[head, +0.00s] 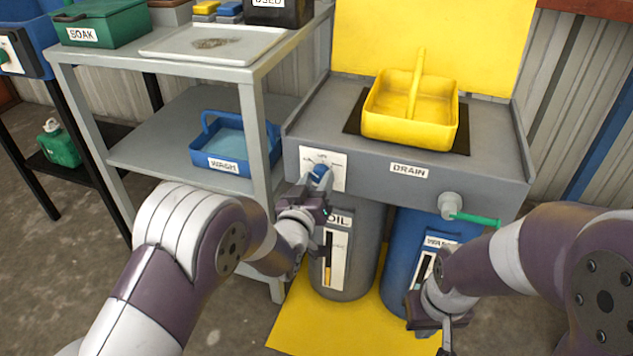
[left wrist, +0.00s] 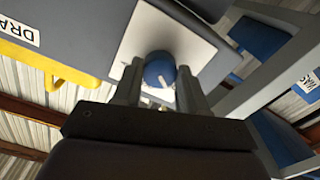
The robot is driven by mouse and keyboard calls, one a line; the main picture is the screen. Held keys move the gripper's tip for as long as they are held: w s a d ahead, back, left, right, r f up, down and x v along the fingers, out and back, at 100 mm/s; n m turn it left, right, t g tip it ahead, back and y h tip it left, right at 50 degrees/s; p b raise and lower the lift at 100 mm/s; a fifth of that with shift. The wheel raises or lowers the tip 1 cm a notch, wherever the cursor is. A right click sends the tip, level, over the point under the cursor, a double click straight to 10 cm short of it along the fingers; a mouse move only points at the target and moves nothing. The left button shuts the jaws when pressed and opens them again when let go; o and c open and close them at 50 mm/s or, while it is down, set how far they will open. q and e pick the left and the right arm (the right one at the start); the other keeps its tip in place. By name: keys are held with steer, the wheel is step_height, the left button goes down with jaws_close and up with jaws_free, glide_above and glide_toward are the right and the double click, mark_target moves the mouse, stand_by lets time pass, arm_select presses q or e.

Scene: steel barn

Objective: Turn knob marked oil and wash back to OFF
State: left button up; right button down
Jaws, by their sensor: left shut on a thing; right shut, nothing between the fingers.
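The blue knob (head: 319,173) sits on a white marked plate (head: 337,163) on the front of the grey drain station. My left gripper (head: 312,184) is shut on the knob. In the left wrist view the round blue knob (left wrist: 160,70) shows between the two fingers (left wrist: 160,88), with a white pointer line on it. The plate's lettering is too small to read. The grey OIL drum (head: 365,245) and the blue drum (head: 402,235), its label partly hidden, stand below. My right gripper (head: 445,335) is shut and empty, low in front of the blue drum.
A yellow basket (head: 447,122) stands on the drain station (head: 480,177). A tap with a green lever (head: 475,218) juts from its front, close to my right arm. A grey shelf (head: 170,150) at left holds a blue WASH basket (head: 215,152), a tray (head: 165,45) and a green SOAK box (head: 115,22).

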arm_select(q)
steer(key=m+p, duration=0.1)
steer(key=m, duration=0.4)
steer(key=m+p, duration=0.1)
steer(key=m, duration=0.4)
steer(key=shift+f, duration=0.1)
steer(key=shift+m, duration=0.3)
stand_by(0.4)
steer(key=o, duration=1.1)
steer(key=shift+a, duration=0.1)
steer(key=shift+c, duration=0.2)
steer(key=shift+s+a+p, duration=0.1)
steer(key=shift+s+p, duration=0.3)
steer(key=shift+p, duration=0.1)
steer(key=p+v, duration=0.3)
steer(key=v, duration=0.9)
steer(key=shift+p, duration=0.3)
